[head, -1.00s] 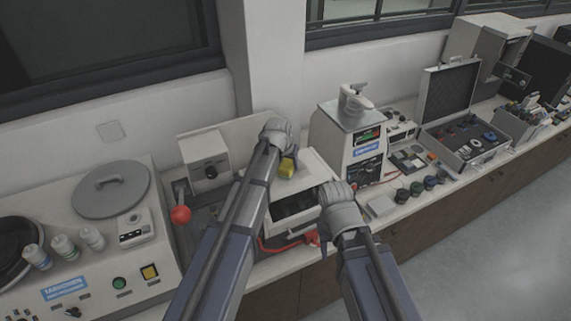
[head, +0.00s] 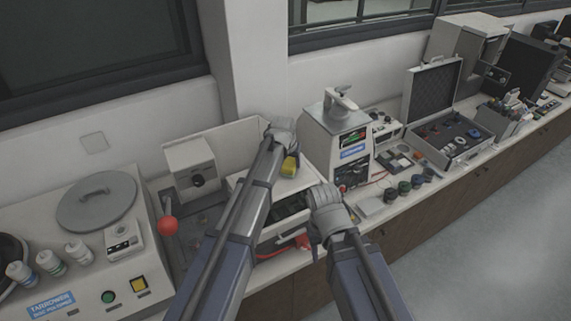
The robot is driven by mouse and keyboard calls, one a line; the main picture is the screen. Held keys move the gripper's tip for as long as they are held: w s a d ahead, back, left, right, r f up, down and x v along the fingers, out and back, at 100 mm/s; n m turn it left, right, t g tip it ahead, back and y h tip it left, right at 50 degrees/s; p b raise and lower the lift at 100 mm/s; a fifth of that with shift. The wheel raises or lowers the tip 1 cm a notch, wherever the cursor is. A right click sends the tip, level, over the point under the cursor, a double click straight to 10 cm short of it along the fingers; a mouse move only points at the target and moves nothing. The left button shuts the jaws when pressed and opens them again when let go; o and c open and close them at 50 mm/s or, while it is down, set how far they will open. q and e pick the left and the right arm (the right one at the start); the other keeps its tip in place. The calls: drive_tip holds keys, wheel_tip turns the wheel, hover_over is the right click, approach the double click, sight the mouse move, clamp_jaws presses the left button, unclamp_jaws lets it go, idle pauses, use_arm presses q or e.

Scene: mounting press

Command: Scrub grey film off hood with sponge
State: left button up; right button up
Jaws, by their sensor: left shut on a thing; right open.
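The yellow sponge (head: 290,166) is held in my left gripper (head: 286,150), which is shut on it. The sponge is at the top of a white hood (head: 308,177) on the bench; I cannot tell whether it touches the surface. My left forearm covers the hood's left part. A dark opening (head: 289,207) shows in the hood's front. My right gripper (head: 324,212) is open at the hood's front right corner, and its fingers are partly hidden behind its own wrist. Grey film cannot be made out at this size.
A red ball-ended lever (head: 168,225) stands left of the hood. A machine with a blue label (head: 352,152) stands close on the right. A red hose (head: 275,252) lies below the hood's front. An open case (head: 455,147) sits further right.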

use_arm(q)
drive_tip(key=shift+w+d, duration=0.3)
drive_tip(key=shift+d, duration=0.1)
drive_tip(key=shift+f, duration=0.15)
drive_tip(key=shift+s, duration=0.2)
drive_tip(key=shift+a, duration=0.15)
drive_tip(key=shift+s+a, duration=0.45)
drive_tip(key=shift+a, duration=0.25)
drive_tip(key=shift+s+a, duration=0.45)
drive_tip(key=shift+a, duration=0.25)
drive_tip(key=shift+s+a, duration=0.6)
drive_tip(key=shift+a, duration=0.15)
drive_tip(key=shift+s+a, duration=0.55)
drive_tip(key=shift+a, duration=0.2)
drive_tip(key=shift+s+a, duration=0.4)
drive_tip(key=shift+a, duration=0.3)
drive_tip(key=shift+s+a, duration=0.4)
drive_tip(key=shift+a, duration=0.25)
